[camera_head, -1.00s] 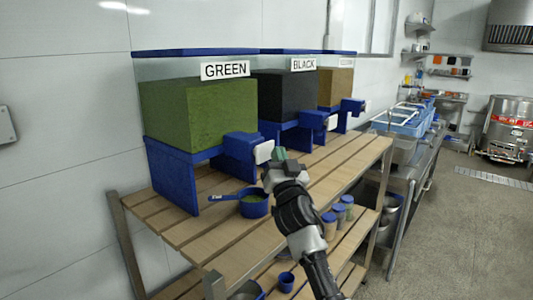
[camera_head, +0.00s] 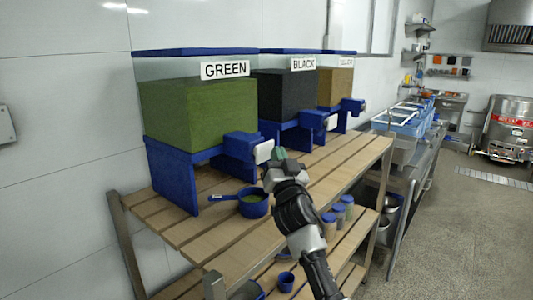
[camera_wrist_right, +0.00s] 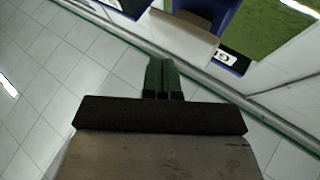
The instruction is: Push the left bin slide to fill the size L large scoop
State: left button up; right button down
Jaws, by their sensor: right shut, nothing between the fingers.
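The left bin (camera_head: 185,115), labelled GREEN, is full of green material and stands on blue legs on the wooden table. Its blue slide housing with a white push plate (camera_head: 263,151) sticks out at the front. A blue scoop (camera_head: 253,205) sits on the table below that outlet, its handle pointing left, with some greenish content inside. My right gripper (camera_head: 280,155) is shut and empty, just right of the white plate; I cannot tell if they touch. In the wrist view the shut green fingers (camera_wrist_right: 161,78) point toward the pale plate (camera_wrist_right: 180,38). My left gripper is not in view.
The BLACK bin (camera_head: 284,95) and a third, yellow bin (camera_head: 336,88) stand further right. Several small capped jars (camera_head: 339,212) and a blue cup (camera_head: 286,281) are on the lower shelf. The slatted table (camera_head: 200,238) is clear at its front left.

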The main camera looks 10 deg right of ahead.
jog(key=shift+w+a+b, duration=0.25)
jog(key=shift+w+b, duration=0.05)
jog(key=shift+w+a+b, duration=0.6)
jog(key=shift+w+b, duration=0.15)
jog(key=shift+b, duration=0.3)
dwell(1.1)
jog(key=shift+s+d+p, duration=0.8)
jog(key=shift+s+p, duration=0.25)
jog(key=shift+p, duration=0.15)
